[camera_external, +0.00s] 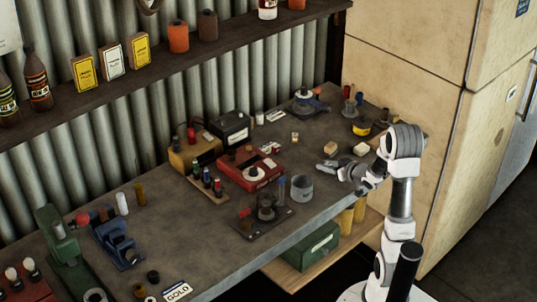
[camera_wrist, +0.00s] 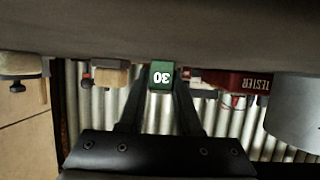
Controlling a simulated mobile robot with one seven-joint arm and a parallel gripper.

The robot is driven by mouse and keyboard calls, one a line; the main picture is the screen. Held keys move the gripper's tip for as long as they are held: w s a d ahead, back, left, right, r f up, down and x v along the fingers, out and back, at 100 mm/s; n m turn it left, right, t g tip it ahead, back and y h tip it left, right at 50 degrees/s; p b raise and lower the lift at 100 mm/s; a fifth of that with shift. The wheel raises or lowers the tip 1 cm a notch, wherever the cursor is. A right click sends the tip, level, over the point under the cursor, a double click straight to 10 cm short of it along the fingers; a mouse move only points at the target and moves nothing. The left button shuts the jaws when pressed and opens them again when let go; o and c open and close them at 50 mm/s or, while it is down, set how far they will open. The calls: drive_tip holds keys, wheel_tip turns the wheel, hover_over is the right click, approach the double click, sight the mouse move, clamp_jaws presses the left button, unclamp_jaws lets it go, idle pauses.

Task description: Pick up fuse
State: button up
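A small green block marked 30, which looks like the fuse (camera_wrist: 162,75), shows in the wrist view, close under the grey surface that fills the top of this upside-down picture. The two dark fingers of my gripper (camera_wrist: 162,88) stand on either side of it, with their tips close to its sides. I cannot tell if they press on it. In the external view my gripper (camera_external: 328,170) is low over the right part of the workbench (camera_external: 190,240), near its front edge. The fuse cannot be made out there.
A grey cylindrical cup (camera_external: 302,188) stands just left of my gripper and shows large in the wrist view (camera_wrist: 295,110). A red tester (camera_external: 250,170) is farther left. Two tan blocks (camera_external: 330,148) (camera_external: 361,149) lie behind my gripper. The bench's left middle has free room.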

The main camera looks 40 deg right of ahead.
clamp_jaws()
drive_tip(key=shift+r, duration=0.45)
wheel_tip(320, 180, up, 4)
drive_tip(key=shift+r+p, duration=0.1)
drive_tip(key=shift+p, duration=1.15)
drive_tip(key=s+d+r+p, duration=0.4)
drive_tip(key=s+d+r, duration=0.25)
drive_tip(key=s, duration=0.35)
drive_tip(key=r+n+y+p, duration=0.2)
drive_tip(key=y+p, duration=0.1)
drive_tip(key=p, duration=0.2)
hover_over(327, 164)
drive_tip(key=s+a, duration=0.1)
drive_tip(key=a, duration=0.4)
drive_tip(key=w+a+n+y+p, duration=0.2)
drive_tip(key=w+a+p, duration=0.1)
drive_tip(key=a, duration=1.3)
drive_tip(key=shift+w+g, duration=0.2)
drive_tip(key=shift+g, duration=0.1)
